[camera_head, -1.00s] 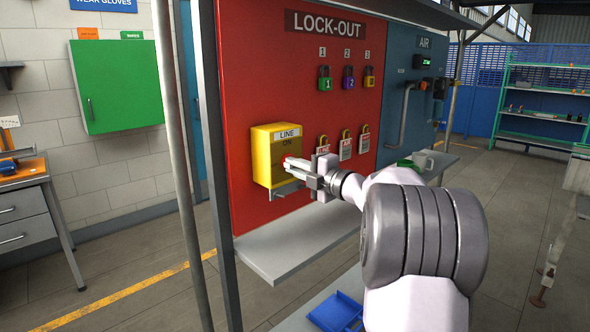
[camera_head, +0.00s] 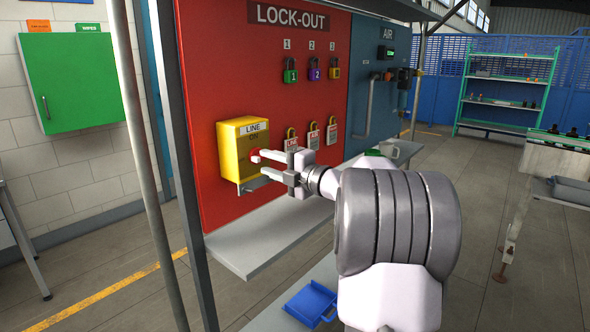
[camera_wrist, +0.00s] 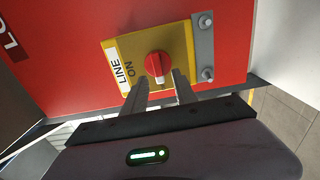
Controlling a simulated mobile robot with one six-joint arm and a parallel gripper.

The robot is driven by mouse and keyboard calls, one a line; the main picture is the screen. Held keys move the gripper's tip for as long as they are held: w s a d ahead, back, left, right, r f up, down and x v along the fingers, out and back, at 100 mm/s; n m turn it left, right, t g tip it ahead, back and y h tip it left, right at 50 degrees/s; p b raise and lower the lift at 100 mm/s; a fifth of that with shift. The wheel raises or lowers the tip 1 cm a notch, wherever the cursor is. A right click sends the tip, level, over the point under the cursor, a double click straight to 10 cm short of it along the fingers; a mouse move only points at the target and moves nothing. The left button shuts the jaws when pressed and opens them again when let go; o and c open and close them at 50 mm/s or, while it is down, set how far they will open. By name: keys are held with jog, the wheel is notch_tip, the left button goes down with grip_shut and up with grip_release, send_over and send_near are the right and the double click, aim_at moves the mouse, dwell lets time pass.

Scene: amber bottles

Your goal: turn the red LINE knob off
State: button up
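The yellow LINE box (camera_head: 233,165) is mounted on the red lock-out board, with its label reading LINE and ON. Its red knob (camera_wrist: 157,66) shows clearly in the wrist view, with a pale mark at the end toward my gripper, pointing across from the word ON. In the head view the knob (camera_head: 254,156) is small at my fingertips. My gripper (camera_wrist: 159,78) is open, its two fingers apart, with tips close in front of the knob and on either side of it. Whether either finger touches the knob I cannot tell. The gripper also shows in the head view (camera_head: 264,163).
A grey hasp plate (camera_wrist: 203,48) with two bolts sits along one edge of the box. Padlocks (camera_head: 290,76) and tags (camera_head: 313,138) hang to the right. A grey shelf (camera_head: 250,252) juts out below. A blue tray (camera_head: 311,303) lies lower. A post (camera_head: 140,160) stands left.

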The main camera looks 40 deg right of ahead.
jog(key=s+d+p, duration=0.1)
jog(key=s+p, duration=0.2)
jog(key=s, duration=1.1)
jog(key=shift+s, duration=0.35)
